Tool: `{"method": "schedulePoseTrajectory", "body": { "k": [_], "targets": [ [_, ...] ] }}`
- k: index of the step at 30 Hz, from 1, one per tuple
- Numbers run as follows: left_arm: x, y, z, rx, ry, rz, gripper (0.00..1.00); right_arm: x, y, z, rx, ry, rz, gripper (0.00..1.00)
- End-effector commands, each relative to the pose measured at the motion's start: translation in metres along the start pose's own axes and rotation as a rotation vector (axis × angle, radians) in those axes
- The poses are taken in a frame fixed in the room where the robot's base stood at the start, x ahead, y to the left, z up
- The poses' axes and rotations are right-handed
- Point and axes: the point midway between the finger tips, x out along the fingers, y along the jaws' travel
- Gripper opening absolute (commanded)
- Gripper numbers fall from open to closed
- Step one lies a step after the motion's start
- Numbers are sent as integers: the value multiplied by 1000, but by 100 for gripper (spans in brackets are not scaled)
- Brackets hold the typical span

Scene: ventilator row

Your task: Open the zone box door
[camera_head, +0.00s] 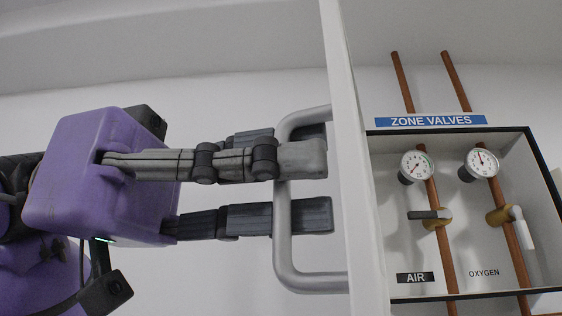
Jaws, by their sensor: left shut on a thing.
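The zone box door (352,150) is a white panel seen nearly edge-on, standing out from the wall at the left side of the zone box (530,140). It is swung open, and the inside of the box shows to its right. A grey D-shaped door handle (283,245) sticks out from the door's left face. My left gripper (308,187) reaches in from the left with its fingers around the handle's upright bar, shut on it. Its fingertips pass beyond the bar, close to the door. My right gripper is not in view.
Inside the box are an air gauge (416,166), an oxygen gauge (482,162), two valve levers (430,214) (523,228) and copper pipes (402,82) running up the wall. A blue "ZONE VALVES" label (431,121) sits above. The white wall left of the door is bare.

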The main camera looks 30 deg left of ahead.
Motion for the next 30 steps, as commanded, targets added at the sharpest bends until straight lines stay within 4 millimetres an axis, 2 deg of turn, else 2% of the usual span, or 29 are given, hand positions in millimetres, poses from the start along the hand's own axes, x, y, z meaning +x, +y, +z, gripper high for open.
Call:
{"method": "schedulePoseTrajectory", "body": {
  "k": [14,15,19,30],
  "targets": [
    [-1,0,-1,1,3,-4,0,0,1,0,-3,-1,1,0],
    [-1,0,-2,1,3,-4,12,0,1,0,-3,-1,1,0],
    [0,0,-1,0,2,-3,27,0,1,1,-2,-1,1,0],
    [-4,-1,-1,-1,1,-2,27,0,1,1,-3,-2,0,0]
  ]
}}
